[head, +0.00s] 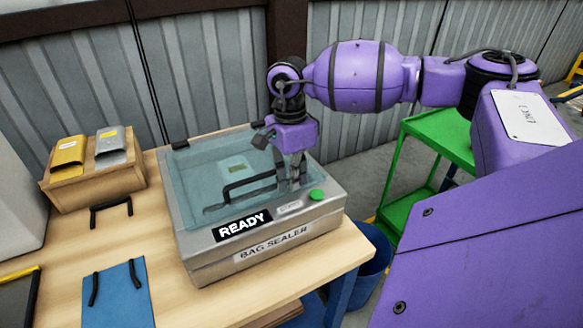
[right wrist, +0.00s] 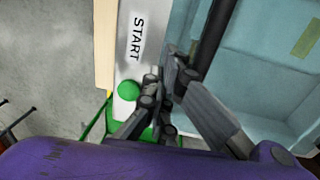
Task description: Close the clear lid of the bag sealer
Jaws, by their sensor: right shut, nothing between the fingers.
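The bag sealer (head: 190,262) is a grey metal box on the table, with a "READY" display on its front. Its clear teal lid (head: 200,165) lies flat or nearly flat over the top; I cannot tell whether it is fully seated. The lid's black handle (head: 250,182) is near its front edge; the lid also shows in the right wrist view (right wrist: 265,85). My right gripper (head: 296,182) is shut and empty, pointing down at the sealer's right side, beside the handle and close behind the green button (head: 317,194). Contact with the lid is unclear. My left gripper is out of view.
A wooden holder (head: 98,190) with yellow and silver pouches stands at the back left. A blue board (head: 118,300) with black handles lies at the front left. A green cart (head: 440,125) and blue bin (head: 374,262) stand right of the table. A corrugated wall (head: 80,85) is behind.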

